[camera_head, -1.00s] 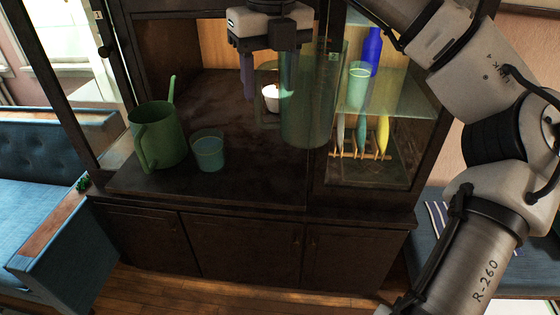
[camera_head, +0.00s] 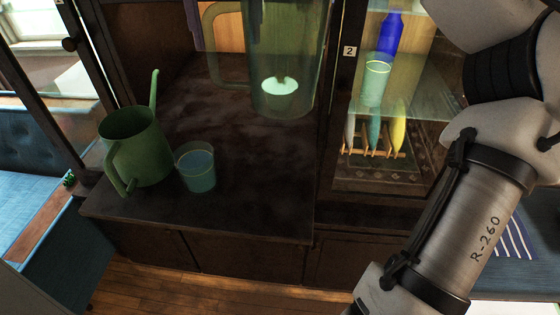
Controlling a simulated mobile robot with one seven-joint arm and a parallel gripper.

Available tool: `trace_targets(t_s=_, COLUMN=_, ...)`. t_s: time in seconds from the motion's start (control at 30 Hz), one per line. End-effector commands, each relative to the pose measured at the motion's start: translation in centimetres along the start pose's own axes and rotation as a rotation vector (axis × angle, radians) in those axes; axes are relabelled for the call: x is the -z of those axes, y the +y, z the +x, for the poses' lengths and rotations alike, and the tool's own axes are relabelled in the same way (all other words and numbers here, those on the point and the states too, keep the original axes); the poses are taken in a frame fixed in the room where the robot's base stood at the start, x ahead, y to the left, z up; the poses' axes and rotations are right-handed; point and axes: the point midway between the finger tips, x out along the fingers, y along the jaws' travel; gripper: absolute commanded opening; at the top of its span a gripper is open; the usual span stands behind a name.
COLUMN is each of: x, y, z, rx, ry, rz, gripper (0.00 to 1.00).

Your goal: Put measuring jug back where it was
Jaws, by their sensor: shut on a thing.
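The measuring jug (camera_head: 290,45) is a large, clear greenish vessel at the top centre, with its handle (camera_head: 212,50) on the left. It is upright in front of the cabinet's open middle compartment, and its top is cut off by the picture edge. I cannot tell whether its base touches the shelf. My gripper is above the picture edge and does not show, so its hold on the jug is hidden.
A green watering can (camera_head: 138,150) and a bluish tumbler (camera_head: 196,168) stand on the left of the cabinet shelf (camera_head: 250,205). A small pale bowl (camera_head: 279,94) shows through the jug. Behind glass at right are a blue bottle (camera_head: 390,35), a green glass (camera_head: 375,84) and slender coloured items (camera_head: 398,130).

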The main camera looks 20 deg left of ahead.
Motion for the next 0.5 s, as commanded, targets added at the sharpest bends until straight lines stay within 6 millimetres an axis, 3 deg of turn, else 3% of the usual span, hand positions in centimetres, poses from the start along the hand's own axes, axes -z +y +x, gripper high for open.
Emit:
trace_targets(t_s=0.17, x=0.2, y=0.0, z=2.0, rx=0.000, ry=-0.001, rz=-0.001, gripper=0.00)
trace_targets(t_s=0.5, x=0.6, y=0.0, z=8.3, rx=-0.002, ry=0.002, rz=-0.004, gripper=0.00)
